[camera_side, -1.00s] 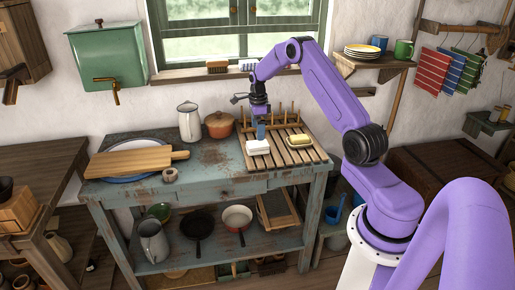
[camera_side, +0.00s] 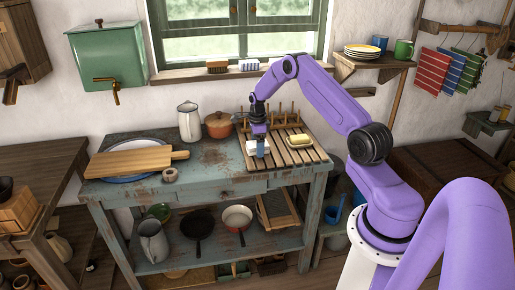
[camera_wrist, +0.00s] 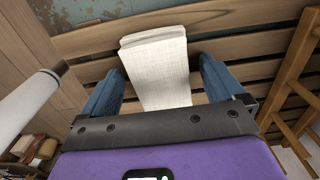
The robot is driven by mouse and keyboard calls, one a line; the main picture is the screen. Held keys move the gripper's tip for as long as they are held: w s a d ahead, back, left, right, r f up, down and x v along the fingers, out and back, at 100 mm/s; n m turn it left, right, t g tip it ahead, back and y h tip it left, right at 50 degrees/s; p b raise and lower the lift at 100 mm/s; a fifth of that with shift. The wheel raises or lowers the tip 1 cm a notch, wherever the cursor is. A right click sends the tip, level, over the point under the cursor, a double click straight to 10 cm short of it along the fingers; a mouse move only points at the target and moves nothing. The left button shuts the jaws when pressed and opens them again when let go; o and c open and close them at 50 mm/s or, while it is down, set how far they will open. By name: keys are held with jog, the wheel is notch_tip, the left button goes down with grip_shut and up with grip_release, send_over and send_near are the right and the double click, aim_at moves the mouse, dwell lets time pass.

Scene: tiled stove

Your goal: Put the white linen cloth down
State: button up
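The white linen cloth (camera_side: 251,149) is a folded pad lying on the wooden slatted rack (camera_side: 289,158) at the right end of the blue table. In the wrist view the cloth (camera_wrist: 160,70) lies between the two blue fingers of my gripper (camera_wrist: 160,76). A narrow gap shows on each side of it, so the fingers look open and not pressed on it. In the side view my gripper (camera_side: 260,147) points down at the cloth, and its near finger hides part of it.
A yellow block (camera_side: 299,140) on a pale dish sits on the rack just right of the cloth. Upright pegs (camera_side: 283,116) stand along the rack's back. An orange pot (camera_side: 219,124) and white jug (camera_side: 188,121) stand behind left. The worn tabletop (camera_side: 218,165) left of the rack is mostly bare.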

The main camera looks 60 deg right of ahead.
jog(key=c, duration=0.9)
jog(key=shift+c, duration=0.2)
jog(key=shift+r, duration=0.1)
